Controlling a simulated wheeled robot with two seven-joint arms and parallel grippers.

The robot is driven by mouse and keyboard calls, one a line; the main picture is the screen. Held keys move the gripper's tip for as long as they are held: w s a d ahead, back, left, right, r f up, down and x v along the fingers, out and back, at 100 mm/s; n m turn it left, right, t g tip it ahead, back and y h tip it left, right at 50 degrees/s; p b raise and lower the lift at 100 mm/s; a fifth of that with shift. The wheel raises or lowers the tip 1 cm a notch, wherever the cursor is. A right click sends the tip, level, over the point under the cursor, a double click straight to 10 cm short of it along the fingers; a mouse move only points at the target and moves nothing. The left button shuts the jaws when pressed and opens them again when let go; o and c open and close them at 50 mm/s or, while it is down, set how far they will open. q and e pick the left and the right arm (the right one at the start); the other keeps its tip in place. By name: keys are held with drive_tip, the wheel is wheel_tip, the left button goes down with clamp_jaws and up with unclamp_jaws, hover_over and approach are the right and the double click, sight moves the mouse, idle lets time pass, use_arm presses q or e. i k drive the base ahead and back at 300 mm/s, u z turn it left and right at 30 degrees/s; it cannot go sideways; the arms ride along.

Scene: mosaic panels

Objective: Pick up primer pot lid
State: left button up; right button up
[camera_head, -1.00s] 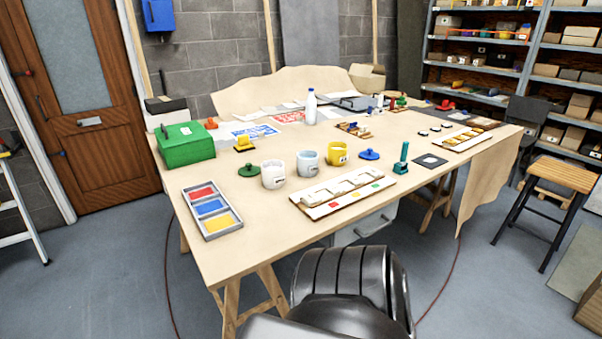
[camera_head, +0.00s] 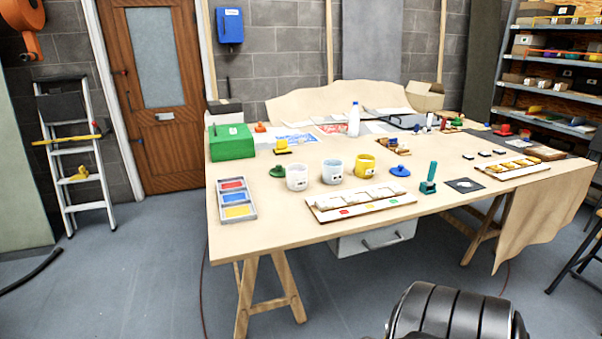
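Three pots stand in a row on the work table (camera_head: 250,205): a white pot (camera_head: 297,177), a pale grey-blue pot (camera_head: 333,172) and a yellow pot (camera_head: 364,166). A green knobbed lid (camera_head: 276,172) lies left of the white pot. A blue knobbed lid (camera_head: 400,171) lies right of the yellow pot. I cannot read the pot labels, so I cannot tell which lid is the primer pot lid. Neither of my grippers is in view. A dark ribbed part of my own body fills the bottom right.
On the table are a green box (camera_head: 231,143), a paint tray (camera_head: 236,199), a panel (camera_head: 361,200), a green-handled tool (camera_head: 429,178) and a white bottle (camera_head: 353,119). A stepladder (camera_head: 76,150) stands at left. Floor before the table's left side is clear.

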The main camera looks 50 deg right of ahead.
sight(278, 171)
drive_tip(key=z, duration=1.9)
